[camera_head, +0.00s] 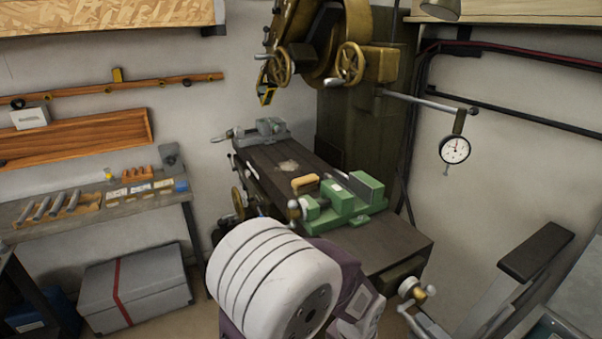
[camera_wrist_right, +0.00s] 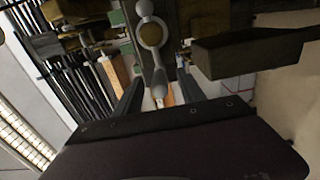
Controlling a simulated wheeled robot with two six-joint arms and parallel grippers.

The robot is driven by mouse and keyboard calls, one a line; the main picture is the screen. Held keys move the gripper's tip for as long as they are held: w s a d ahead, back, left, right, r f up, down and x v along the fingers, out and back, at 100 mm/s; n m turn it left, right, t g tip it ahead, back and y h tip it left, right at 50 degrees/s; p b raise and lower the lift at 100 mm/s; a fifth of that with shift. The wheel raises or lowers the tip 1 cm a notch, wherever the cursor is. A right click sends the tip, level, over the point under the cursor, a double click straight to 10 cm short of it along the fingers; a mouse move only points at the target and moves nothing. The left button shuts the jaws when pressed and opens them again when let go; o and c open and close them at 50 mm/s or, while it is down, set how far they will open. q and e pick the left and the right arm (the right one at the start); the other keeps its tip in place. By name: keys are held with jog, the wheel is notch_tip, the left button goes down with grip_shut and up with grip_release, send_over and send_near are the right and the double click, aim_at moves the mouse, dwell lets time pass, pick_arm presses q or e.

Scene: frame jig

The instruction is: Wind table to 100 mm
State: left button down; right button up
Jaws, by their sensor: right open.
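The milling machine's dark table (camera_head: 400,243) runs from back left to front right. A crank handle (camera_head: 412,290) with a bright ball and a yellowish hub is at its near end. In the right wrist view the crank (camera_wrist_right: 151,36) stands upright in the picture, its lower grip between my fingers. My right gripper (camera_wrist_right: 160,82) is open, with one finger on each side of the grip; contact cannot be told. In the head view my right gripper (camera_head: 368,305) is partly hidden by my own white arm link. A dial gauge (camera_head: 454,150) hangs at right; its reading is too small to tell.
A green vise (camera_head: 350,195) and a grey fixture (camera_head: 268,129) sit on the table. The spindle head (camera_head: 330,55) with handwheels hangs above. A bench (camera_head: 100,208) with tools and a grey box (camera_head: 135,292) stand at left. A dark pad (camera_head: 537,250) stands at right.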

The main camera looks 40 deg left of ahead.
jog(key=shift+a, duration=0.1)
dwell(0.3)
jog(key=shift+r, duration=0.1)
grip_shut()
jog(key=shift+p, duration=0.3)
